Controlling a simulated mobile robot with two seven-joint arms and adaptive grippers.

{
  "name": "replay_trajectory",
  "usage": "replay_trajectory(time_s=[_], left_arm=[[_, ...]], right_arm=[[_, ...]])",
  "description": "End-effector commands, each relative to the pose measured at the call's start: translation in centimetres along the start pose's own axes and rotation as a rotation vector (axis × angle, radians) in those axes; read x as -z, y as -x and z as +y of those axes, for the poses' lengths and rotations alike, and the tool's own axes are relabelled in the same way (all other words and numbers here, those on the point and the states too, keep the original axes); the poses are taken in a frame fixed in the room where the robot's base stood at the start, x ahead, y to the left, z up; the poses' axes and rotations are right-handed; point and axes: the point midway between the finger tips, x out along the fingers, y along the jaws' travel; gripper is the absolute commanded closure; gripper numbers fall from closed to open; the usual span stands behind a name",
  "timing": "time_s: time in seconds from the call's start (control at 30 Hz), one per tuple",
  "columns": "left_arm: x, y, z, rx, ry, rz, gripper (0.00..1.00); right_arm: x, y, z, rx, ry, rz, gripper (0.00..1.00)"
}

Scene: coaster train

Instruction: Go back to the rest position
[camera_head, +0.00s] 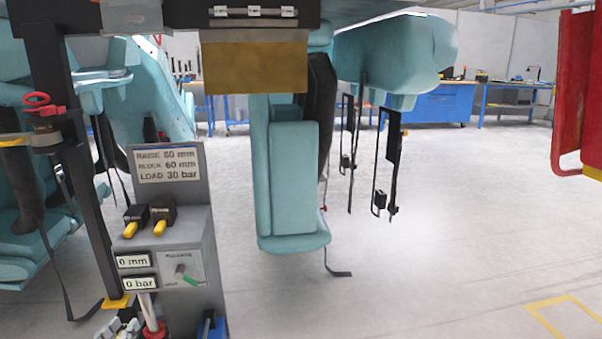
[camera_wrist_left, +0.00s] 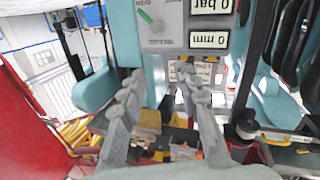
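My left gripper (camera_head: 118,328) shows only in part at the bottom left edge of the head view, low beside the grey control box (camera_head: 195,225). In the left wrist view the two grey fingers of my left gripper (camera_wrist_left: 160,85) stand apart with nothing clearly held between them. The box's panel shows upside down beyond the fingertips, with its knob (camera_wrist_left: 150,20) and the 0 mm display (camera_wrist_left: 208,40). In the head view the displays read 0 mm (camera_head: 133,260) and 0 bar (camera_head: 140,283). My right gripper is in neither view.
Teal coaster seats (camera_head: 290,190) with black straps hang around the box. A sign (camera_head: 165,163) on the box gives raise, block and load values. A red structure (camera_head: 578,95) stands at the far right. Blue workbenches (camera_head: 440,104) line the back. The floor at right is clear.

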Motion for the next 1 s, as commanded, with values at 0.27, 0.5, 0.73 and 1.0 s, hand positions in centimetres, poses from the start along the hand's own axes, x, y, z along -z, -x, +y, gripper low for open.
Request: replay_trajectory(time_s=[0.27,0.5,0.73,1.0], left_arm=[[-10.5,2.5,-1.6,0.087,-0.201,-0.382,0.68],[-19.3,8.7,-4.7,0.161,-0.445,-0.798,0.68],[-24.0,16.9,-8.1,0.222,-0.675,-1.195,0.68],[-29.4,20.4,-1.1,0.193,-0.539,-1.309,0.68]], right_arm=[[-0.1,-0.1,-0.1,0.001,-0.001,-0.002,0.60],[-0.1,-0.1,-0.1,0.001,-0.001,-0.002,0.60],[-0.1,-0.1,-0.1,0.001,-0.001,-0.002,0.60],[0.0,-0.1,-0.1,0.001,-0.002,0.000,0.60]])
